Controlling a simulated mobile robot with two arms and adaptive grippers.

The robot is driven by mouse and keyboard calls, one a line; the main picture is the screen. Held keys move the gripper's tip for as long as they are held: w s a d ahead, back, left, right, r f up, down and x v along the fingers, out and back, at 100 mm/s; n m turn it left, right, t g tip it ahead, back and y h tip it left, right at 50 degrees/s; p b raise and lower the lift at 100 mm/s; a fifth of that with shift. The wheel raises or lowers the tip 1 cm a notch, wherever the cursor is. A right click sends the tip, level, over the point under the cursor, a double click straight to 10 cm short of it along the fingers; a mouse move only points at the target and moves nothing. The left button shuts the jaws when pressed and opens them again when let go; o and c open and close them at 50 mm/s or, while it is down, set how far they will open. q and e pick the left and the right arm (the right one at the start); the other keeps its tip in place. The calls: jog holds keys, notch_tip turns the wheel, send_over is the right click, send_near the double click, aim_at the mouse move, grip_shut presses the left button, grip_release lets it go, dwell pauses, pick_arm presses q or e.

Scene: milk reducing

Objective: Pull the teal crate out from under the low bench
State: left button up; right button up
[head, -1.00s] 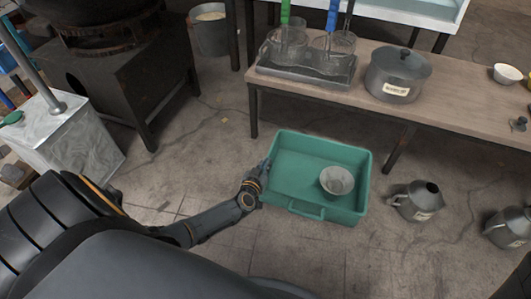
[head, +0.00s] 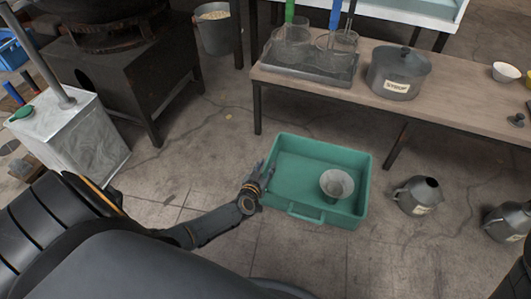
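The teal crate (head: 345,211) sits on the floor in front of the low bench (head: 455,98), with its back edge close to the bench's front edge. Its top is open to view, and its handle (head: 305,216) is on the near side. A grey metal funnel-like bowl (head: 337,184) is inside it, towards the right. My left gripper (head: 267,173) is at the crate's left wall, near the front corner. Its fingers look spread apart; whether they touch the wall is unclear. My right gripper is out of view.
Grey metal jugs (head: 418,196) stand on the floor right of the crate. The bench carries a lidded pot (head: 398,75) and a tray with glass jars (head: 310,72). A dark stove (head: 130,70) and a metal can (head: 72,140) stand left. Floor before the crate is clear.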

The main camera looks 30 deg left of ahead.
pick_arm(q)
jog(key=v, duration=1.2)
dwell(1.6)
